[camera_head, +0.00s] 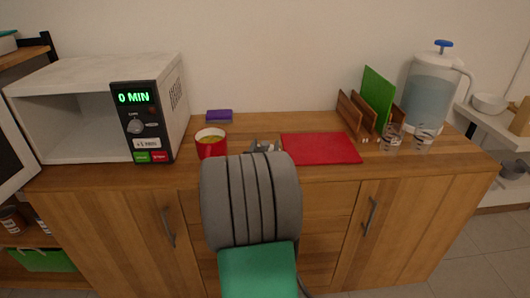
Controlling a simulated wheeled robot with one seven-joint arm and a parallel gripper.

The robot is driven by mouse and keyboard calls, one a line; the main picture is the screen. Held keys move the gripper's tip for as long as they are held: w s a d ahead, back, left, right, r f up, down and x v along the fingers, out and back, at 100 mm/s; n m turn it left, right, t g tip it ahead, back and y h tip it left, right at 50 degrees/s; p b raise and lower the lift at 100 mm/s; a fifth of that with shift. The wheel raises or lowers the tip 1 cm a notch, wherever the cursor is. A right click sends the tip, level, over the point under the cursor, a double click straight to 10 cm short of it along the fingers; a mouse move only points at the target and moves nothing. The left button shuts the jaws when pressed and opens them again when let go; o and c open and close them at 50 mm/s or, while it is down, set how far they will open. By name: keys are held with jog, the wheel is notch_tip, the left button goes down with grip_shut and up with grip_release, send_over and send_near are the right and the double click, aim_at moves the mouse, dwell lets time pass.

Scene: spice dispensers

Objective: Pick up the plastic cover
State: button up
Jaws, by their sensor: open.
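I cannot make out a plastic cover in the head view; it may be hidden or too clear to tell. A grey part that looks like my gripper (263,146) shows just over the top of the grey ribbed shape in front. It is over or near the counter, left of the red board. Its fingers are mostly hidden, and I see nothing held. A red bowl (211,147) with yellow contents stands to its left on the counter.
An open-fronted microwave (138,122) reading 0 MIN stands left. A red board (320,148) lies flat on the wooden counter (400,168). A rack (352,115) with a green board, two glasses (391,138) and a water dispenser (430,95) stand right. A purple sponge (219,115) lies behind.

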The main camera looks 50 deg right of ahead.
jog(key=shift+c, duration=0.5)
grip_shut()
